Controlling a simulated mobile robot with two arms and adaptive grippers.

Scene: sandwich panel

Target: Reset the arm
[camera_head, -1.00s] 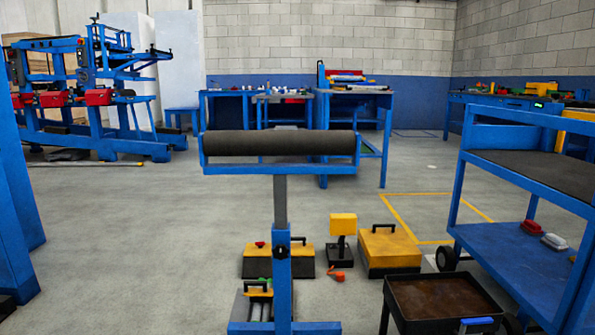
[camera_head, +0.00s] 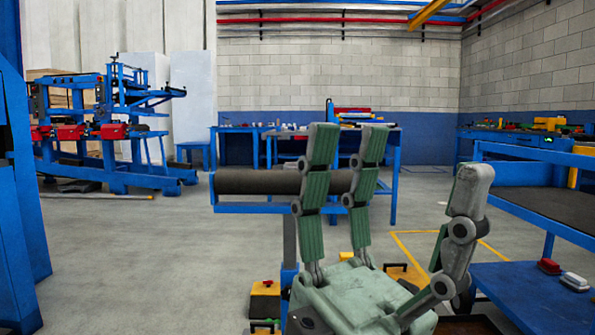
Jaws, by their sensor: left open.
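My left gripper (camera_head: 398,205) is large in the lower middle of the head view, with its green-grey fingers pointing up. Two padded fingers stand on the left and one thicker finger stands on the right, spread wide apart. Nothing is between them. The gripper hides part of the blue roller stand (camera_head: 232,208) with its dark roller (camera_head: 255,181); I cannot tell how close they are. My right gripper is not in view.
A blue cart (camera_head: 520,290) with a dark top stands at the right, with red and white items on its lower shelf. Blue workbenches (camera_head: 392,165) line the back wall. Blue machinery (camera_head: 105,130) stands at the left. Grey floor (camera_head: 130,250) is clear at left.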

